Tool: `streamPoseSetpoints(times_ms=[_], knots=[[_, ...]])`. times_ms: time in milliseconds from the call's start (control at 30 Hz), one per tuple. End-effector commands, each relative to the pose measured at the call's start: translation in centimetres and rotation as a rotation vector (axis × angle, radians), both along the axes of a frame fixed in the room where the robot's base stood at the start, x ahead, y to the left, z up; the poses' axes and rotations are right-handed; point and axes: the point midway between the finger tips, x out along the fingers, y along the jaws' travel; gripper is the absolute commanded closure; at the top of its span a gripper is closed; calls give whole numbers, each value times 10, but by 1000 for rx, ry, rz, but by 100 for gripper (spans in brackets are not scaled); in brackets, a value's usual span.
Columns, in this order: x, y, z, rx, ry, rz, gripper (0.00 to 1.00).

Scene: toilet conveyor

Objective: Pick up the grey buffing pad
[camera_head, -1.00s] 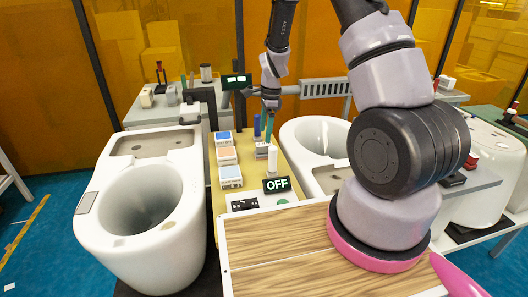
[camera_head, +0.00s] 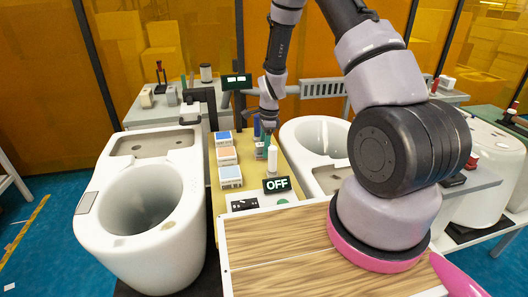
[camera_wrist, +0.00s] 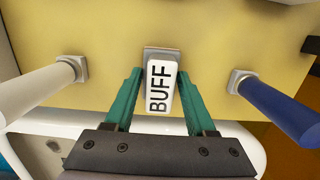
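In the wrist view, a block with a white face marked BUFF (camera_wrist: 161,88) stands out from the yellow board, with a grey piece (camera_wrist: 162,52) at its far end. My gripper (camera_wrist: 159,74) has its green fingers apart, one on each side of this block. Narrow gaps show between the fingers and the block, so it does not look clamped. In the head view, my gripper (camera_head: 268,138) is low over the yellow strip between two toilets, and the block is mostly hidden there.
A white handle (camera_wrist: 38,92) and a blue handle (camera_wrist: 278,106) flank the block closely in grey holders. Left and right toilets (camera_head: 140,235) (camera_head: 318,138) border the strip. Several labelled boxes (camera_head: 227,156) stand left of my gripper. An OFF sign (camera_head: 277,185) is in front.

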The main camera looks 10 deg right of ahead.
Motion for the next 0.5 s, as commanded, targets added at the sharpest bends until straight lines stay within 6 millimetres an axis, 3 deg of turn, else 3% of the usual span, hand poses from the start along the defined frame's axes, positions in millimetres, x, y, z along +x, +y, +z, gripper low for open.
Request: streamPoseSetpoints(times_ms=[33,100,133,367,500], knots=[[0,0,0,0,0,0,70],[0,0,0,0,0,0,97],[0,0,0,0,0,0,100],[0,0,2,0,-1,1,100],[1,1,17,0,-4,1,100]])
